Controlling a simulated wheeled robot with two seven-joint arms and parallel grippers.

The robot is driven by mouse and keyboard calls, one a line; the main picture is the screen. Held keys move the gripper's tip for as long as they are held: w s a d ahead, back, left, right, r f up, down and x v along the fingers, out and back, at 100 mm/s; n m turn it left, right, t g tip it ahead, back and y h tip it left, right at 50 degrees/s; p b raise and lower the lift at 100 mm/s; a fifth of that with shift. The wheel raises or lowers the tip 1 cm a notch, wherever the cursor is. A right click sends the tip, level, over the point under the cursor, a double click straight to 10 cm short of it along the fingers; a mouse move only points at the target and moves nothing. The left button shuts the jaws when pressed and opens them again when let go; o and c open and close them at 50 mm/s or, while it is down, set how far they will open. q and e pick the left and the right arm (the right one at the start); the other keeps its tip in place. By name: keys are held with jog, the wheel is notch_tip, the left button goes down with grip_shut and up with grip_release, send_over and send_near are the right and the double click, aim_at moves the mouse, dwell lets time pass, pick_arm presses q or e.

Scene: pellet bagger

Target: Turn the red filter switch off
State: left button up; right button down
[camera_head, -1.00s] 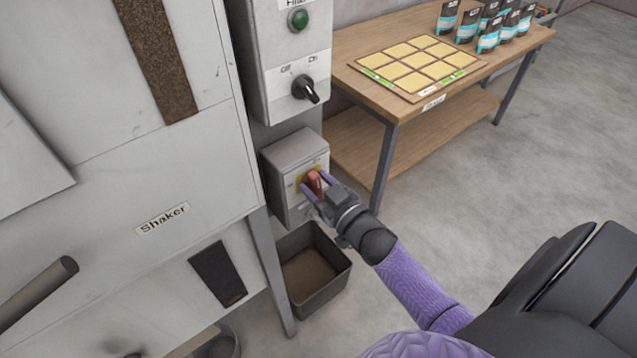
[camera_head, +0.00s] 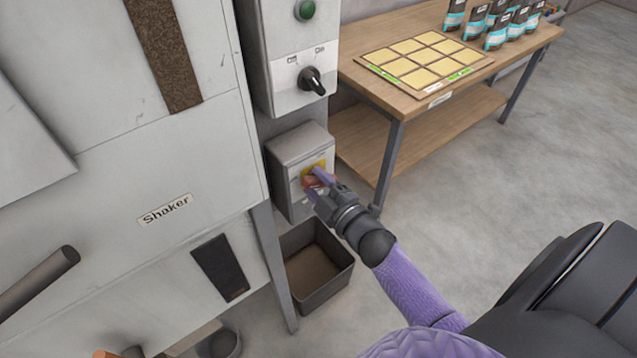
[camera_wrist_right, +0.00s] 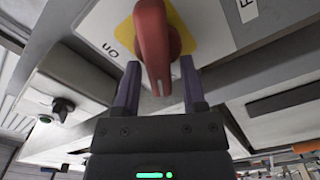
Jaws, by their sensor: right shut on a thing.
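The red filter switch (camera_head: 312,181) is a rotary handle on a yellow plate, on the front of a small grey box (camera_head: 299,150). In the right wrist view the red handle (camera_wrist_right: 153,45) stands between the two purple fingers of my right gripper (camera_wrist_right: 157,85). My right gripper (camera_head: 320,188) is shut on the handle. In the head view the fingers partly hide the handle, which looks turned toward the sideways. Part of a position label shows beside the yellow plate in the wrist view. My left gripper is not in view.
Above the box is a grey panel with a black knob (camera_head: 312,80) and a green button (camera_head: 305,10). A grey bin (camera_head: 340,275) stands on the floor below. The shaker cabinet (camera_head: 110,150) fills the left. A wooden table (camera_head: 395,100) with pouches stands behind.

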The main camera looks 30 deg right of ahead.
jog(key=n, duration=0.2)
jog(key=shift+a+f+n+b, duration=0.1)
jog(key=shift+f+n+b, duration=0.2)
jog(key=shift+f+b, duration=0.05)
jog(key=shift+f+n+b, duration=0.1)
jog(key=shift+n+b, duration=0.25)
jog(key=shift+n, duration=1.15)
